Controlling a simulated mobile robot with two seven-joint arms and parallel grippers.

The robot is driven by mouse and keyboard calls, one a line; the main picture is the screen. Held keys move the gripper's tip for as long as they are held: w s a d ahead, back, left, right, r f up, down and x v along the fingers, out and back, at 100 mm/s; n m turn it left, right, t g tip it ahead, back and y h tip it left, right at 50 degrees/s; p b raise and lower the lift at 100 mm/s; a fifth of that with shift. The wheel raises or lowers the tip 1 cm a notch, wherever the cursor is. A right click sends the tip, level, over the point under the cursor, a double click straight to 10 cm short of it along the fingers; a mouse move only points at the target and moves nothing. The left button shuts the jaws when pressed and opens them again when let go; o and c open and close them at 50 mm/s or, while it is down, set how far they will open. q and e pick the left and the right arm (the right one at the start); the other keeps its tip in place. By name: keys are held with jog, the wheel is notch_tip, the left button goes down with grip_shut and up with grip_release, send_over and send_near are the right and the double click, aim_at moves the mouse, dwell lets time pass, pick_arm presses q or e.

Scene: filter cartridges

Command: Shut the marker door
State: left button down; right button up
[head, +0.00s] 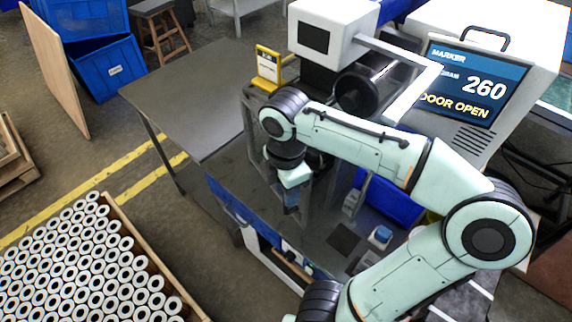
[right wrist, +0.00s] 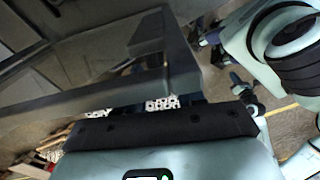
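The marker (head: 475,85) is a pale machine at the upper right in the head view, and its screen reads DOOR OPEN. A grey framed panel (head: 248,145), which looks like the marker door, stands left of the machine's dark laser head. In the right wrist view a grey frame with a see-through pane (right wrist: 85,95) fills the left and middle, close to the gripper. My right gripper (head: 291,203) points down beside the frame, partly hidden by dark parts. I cannot tell whether it touches the frame or how far its fingers are apart. My left gripper is not seen.
A yellow sign holder (head: 267,66) stands at the back of the grey table (head: 190,95). A wooden crate of white cartridges (head: 150,262) is at the lower left. A blue bin (head: 392,202) and a blue-capped item (head: 380,235) lie under my right arm. The table's left part is clear.

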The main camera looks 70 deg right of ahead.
notch_tip(320, 180, up, 11)
jog(key=p, duration=0.1)
jog(key=shift+p, duration=0.4)
jog(key=shift+c, duration=0.3)
